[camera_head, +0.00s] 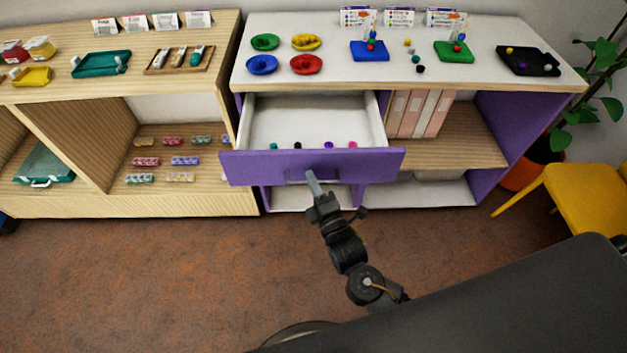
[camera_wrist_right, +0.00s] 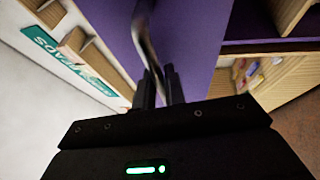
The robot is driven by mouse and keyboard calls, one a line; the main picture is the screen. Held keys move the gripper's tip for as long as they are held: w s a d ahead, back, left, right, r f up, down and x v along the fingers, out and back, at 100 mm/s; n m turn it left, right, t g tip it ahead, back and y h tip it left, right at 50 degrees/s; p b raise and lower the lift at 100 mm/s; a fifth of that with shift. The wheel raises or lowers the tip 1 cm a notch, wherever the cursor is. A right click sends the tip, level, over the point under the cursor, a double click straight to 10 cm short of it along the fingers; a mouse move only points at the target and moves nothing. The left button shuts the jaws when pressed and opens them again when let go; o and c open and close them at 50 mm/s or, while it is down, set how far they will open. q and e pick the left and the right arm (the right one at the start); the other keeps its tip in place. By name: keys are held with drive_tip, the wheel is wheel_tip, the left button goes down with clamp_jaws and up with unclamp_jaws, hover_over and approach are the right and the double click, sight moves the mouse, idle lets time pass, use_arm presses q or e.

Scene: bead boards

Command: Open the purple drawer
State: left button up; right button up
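The purple drawer (camera_head: 250,165) stands pulled out from the white-topped shelf unit, and its white inside shows with several small coloured beads near the front. Its front panel also fills the middle of the right wrist view (camera_wrist_right: 198,45). A grey bar handle (camera_wrist_right: 145,35) runs down between the two dark fingers of my right gripper (camera_wrist_right: 161,88). My right gripper (camera_head: 313,185) is at the handle in the head view, and its fingers look closed on the bar. The exact contact is small and partly hidden. My left gripper is out of view.
Coloured dishes (camera_head: 306,64), bead boards (camera_head: 370,52) and a black tray (camera_head: 528,61) sit on the unit's top. A wooden shelf (camera_head: 180,145) with beads adjoins it at left. A yellow chair (camera_head: 590,195) stands at right. The brown floor (camera_head: 150,270) in front is clear.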

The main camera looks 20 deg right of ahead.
drive_tip(key=o, duration=0.4)
drive_tip(key=shift+b+v, duration=0.35)
drive_tip(key=shift+v, duration=5.1)
